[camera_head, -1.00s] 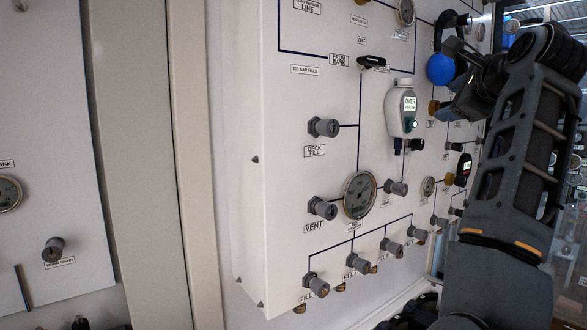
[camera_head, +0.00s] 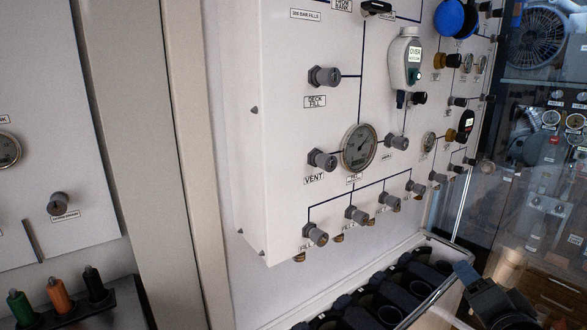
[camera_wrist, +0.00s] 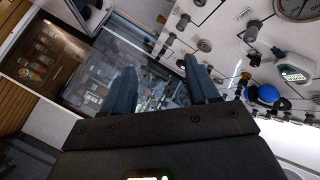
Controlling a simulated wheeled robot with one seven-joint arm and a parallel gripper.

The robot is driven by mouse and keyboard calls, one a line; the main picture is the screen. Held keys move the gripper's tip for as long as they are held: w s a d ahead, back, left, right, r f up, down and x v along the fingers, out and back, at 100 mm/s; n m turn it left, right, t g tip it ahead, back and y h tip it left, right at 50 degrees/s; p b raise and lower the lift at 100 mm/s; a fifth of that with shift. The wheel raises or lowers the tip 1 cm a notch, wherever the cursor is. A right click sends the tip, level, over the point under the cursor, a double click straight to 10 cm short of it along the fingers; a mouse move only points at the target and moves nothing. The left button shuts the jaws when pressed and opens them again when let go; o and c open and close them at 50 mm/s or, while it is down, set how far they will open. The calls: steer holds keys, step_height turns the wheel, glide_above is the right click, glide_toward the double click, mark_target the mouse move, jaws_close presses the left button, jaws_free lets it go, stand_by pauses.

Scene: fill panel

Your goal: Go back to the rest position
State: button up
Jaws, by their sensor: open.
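My gripper (camera_wrist: 163,92) is open in the wrist view, with its two blue-grey fingers apart and nothing between them. The white fill panel (camera_head: 285,215) fills the middle of the head view, with knobs, gauges and labels. It also shows at the upper right of the wrist view, tilted. My gripper is apart from the panel.
A blue round knob (camera_head: 449,17) and a white device with a display (camera_head: 405,62) are on the panel. A rack with dark holders (camera_head: 388,314) runs below it. Green, orange and black handles (camera_head: 60,296) stand at lower left. Glass-fronted machinery (camera_head: 540,110) is at right.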

steer(key=s+a+f+n+y, duration=0.1)
steer(key=s+a+f+n, duration=0.15)
steer(key=s, duration=0.55)
steer(key=s+a+f+n, duration=0.1)
steer(key=s+f+n, duration=0.1)
steer(key=s+f, duration=0.35)
steer(key=s+a+f+n+y, duration=0.1)
steer(key=s+n, duration=0.2)
steer(key=s, duration=0.6)
steer(key=s+a+r+n, duration=0.2)
steer(key=s, duration=0.8)
steer(key=s+a+r+n+y, duration=0.1)
steer(key=s+a+r+n, duration=0.1)
steer(key=s, duration=0.8)
steer(key=shift+s+a+r+g, duration=0.25)
steer(key=shift+a+r+g, duration=0.15)
steer(key=shift+a+r, duration=0.35)
steer(key=shift+a+f+n, duration=0.1)
steer(key=shift+n, duration=0.15)
